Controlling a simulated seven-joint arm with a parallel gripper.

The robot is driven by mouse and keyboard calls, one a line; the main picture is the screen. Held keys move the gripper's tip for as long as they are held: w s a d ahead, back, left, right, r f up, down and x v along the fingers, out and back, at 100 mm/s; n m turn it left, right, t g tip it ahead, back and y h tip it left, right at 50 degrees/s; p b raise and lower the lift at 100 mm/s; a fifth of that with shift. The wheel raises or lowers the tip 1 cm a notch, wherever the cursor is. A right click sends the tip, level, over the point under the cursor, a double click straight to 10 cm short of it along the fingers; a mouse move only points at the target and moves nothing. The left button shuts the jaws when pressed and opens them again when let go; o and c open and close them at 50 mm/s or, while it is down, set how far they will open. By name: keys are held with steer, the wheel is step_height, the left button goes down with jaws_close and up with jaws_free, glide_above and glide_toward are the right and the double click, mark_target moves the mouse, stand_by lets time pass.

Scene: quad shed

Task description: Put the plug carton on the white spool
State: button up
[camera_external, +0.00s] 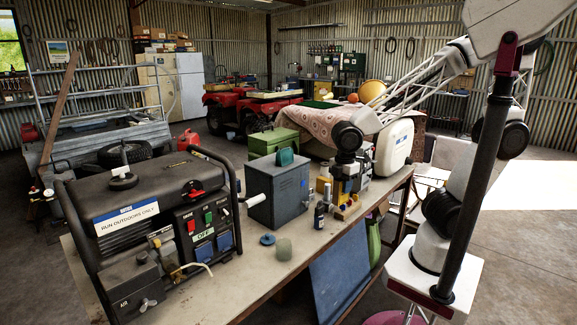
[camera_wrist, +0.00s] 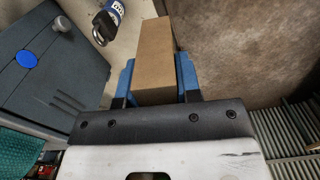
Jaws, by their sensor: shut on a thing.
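The plug carton is a plain brown box (camera_wrist: 154,50) in the wrist view. My gripper (camera_wrist: 157,80) is shut on it, with a blue finger on each side of the box. In the external view my gripper (camera_external: 347,183) is low over the far half of the bench, behind several small items, and the carton is hard to make out there. I cannot pick out the white spool for certain. A short pale grey-green cylinder (camera_external: 284,249) stands near the bench front, and a white cylinder (camera_external: 255,200) sticks out beside the grey box.
A grey-blue box (camera_external: 279,190) stands left of my gripper; it also fills the left of the wrist view (camera_wrist: 45,60). A dark bottle (camera_external: 319,215) is close by. A generator (camera_external: 150,215) covers the near left bench (camera_external: 262,285). A blue disc (camera_external: 267,240) lies near the pale cylinder.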

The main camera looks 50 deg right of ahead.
step_height(320, 180, up, 15)
steer(key=w+d+r+m, duration=0.1)
steer(key=w+d+m, duration=0.35)
steer(key=w, duration=0.65)
steer(key=w+d+m, duration=0.4)
steer(key=w+d, duration=0.3)
steer(key=d, duration=0.4)
steer(key=w+d+m, duration=0.4)
steer(key=w+d, duration=0.4)
steer(key=d, duration=0.4)
steer(key=w+d+m, duration=0.4)
steer(key=w+d, duration=0.3)
steer(key=d, duration=0.4)
step_height(320, 180, down, 12)
steer(key=shift+w+d+r, duration=0.2)
steer(key=shift+w, duration=0.05)
steer(key=shift+f, duration=0.1)
step_height(320, 180, down, 6)
